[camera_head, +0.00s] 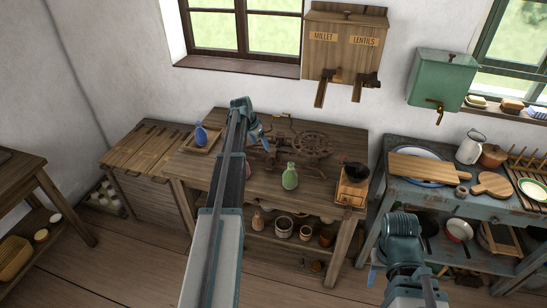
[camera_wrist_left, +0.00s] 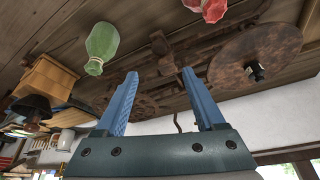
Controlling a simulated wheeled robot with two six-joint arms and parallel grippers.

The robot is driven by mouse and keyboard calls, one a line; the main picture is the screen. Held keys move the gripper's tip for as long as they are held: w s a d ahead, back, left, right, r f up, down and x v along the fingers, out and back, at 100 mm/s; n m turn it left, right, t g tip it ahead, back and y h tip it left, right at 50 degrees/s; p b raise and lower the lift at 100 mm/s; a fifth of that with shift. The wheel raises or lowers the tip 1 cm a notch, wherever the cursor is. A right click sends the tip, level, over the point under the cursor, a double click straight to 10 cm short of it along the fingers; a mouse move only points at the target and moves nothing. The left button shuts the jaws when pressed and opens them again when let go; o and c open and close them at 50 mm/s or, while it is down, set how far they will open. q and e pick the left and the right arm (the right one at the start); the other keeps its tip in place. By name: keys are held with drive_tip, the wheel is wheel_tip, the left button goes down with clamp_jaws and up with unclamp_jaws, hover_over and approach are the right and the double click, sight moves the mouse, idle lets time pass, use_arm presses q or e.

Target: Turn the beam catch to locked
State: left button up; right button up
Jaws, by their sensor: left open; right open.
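A rusty iron scale (camera_head: 305,147) with a beam and a round openwork plate stands towards the back of the wooden table (camera_head: 217,116). My left gripper (camera_head: 265,142) is open and empty at the scale's left side. In the left wrist view its two blue fingers (camera_wrist_left: 160,76) are spread, with the scale's rusty round disc (camera_wrist_left: 245,52) to the right and its beam behind them. I cannot make out the beam catch or its position for certain, nor any contact. My right gripper (camera_head: 374,274) is low in front of the blue-grey bench, its fingertips mostly hidden by its wrist.
The wall-mounted millet and lentils box (camera_head: 343,48) hangs above and behind the scale.

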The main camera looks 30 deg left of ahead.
sight(269, 161)
use_arm(q)
drive_tip(key=b+x, duration=1.2)
drive_tip(key=x, duration=0.2)
drive_tip(key=shift+s+b, duration=0.2)
drive_tip(key=shift+b, duration=0.2)
drive_tip(key=shift+r, duration=0.1)
drive_tip(key=shift+c, duration=0.2)
clamp_jaws()
